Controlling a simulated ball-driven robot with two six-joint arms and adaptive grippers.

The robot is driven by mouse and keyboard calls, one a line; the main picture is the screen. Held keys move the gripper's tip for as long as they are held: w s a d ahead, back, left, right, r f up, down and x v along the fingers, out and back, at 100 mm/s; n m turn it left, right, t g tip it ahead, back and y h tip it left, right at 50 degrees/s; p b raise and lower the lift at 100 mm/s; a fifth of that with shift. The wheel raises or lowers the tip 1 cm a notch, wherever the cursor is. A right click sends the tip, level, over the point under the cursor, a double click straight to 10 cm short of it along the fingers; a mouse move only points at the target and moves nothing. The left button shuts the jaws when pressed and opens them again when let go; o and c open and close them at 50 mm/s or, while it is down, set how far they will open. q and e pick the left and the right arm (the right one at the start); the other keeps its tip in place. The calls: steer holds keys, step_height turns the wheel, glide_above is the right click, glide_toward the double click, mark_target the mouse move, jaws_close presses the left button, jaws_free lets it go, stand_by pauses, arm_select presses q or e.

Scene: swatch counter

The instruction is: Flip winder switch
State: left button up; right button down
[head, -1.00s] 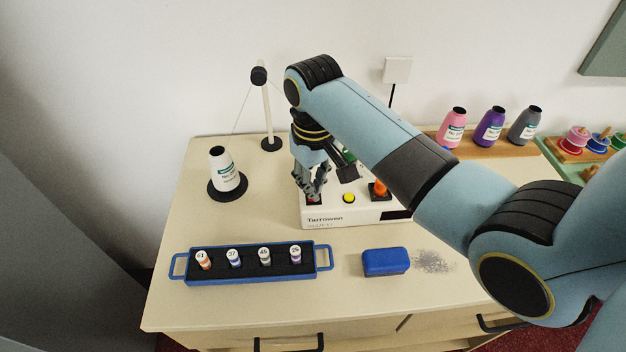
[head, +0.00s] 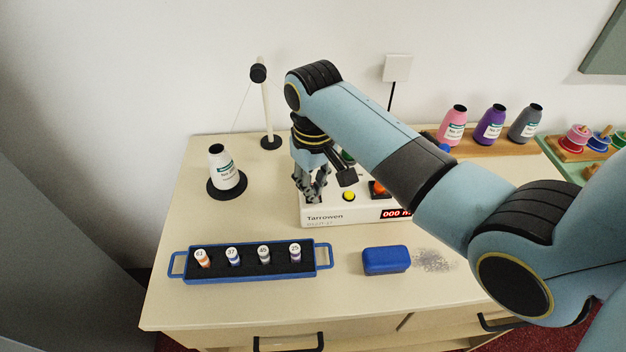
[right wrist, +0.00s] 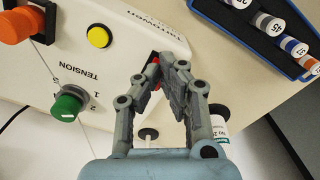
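The winder is a white machine marked Tarrowen (head: 325,217) on the counter. Its display (head: 394,214) is lit red and begins with 000. The red switch (right wrist: 154,59) shows in the right wrist view, partly covered by my right fingers; I cannot make out its tilt. My right gripper (head: 312,196) points down at the left end of the winder. In the right wrist view the fingertips (right wrist: 171,62) are together at the switch, with nothing seen between them. My left gripper is not in view.
The winder also has a yellow button (head: 348,196), an orange part (head: 378,187) and a green tension knob (right wrist: 70,103). A blue tray (head: 250,276) with several small spools and a blue block (head: 386,261) lie in front. A white cone (head: 222,166) stands at left.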

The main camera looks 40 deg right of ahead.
steer(key=shift+r+p, duration=1.25)
steer(key=shift+r, duration=2.25)
